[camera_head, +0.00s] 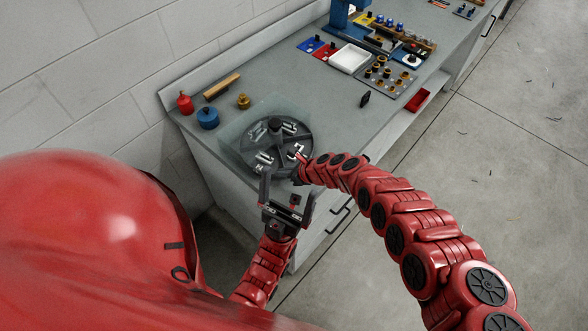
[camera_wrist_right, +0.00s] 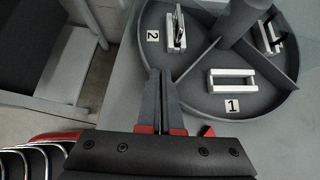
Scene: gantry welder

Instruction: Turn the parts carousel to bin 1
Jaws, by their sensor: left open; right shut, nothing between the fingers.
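The parts carousel (camera_head: 262,133) is a round dark tray with dividers and a central post (camera_head: 277,124), on the near end of the grey bench. In the right wrist view, the bin labelled 1 (camera_wrist_right: 255,98) holds a white rectangular frame, and the bin labelled 2 (camera_wrist_right: 155,18) holds a white holder with a dark piece. My right gripper (camera_head: 300,155) is at the carousel's near right rim. In its wrist view the fingers (camera_wrist_right: 161,75) are shut and empty, near the rim between labels 2 and 1; contact is unclear. My left gripper (camera_head: 286,187) is open and empty, just in front of the carousel.
A red container (camera_head: 185,104), a blue container (camera_head: 208,118), a brass piece (camera_head: 243,101) and a wooden-looking bar (camera_head: 222,87) stand behind the carousel. A white tray (camera_head: 350,58) and several fittings lie farther along. The bench (camera_head: 310,85) is bare between.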

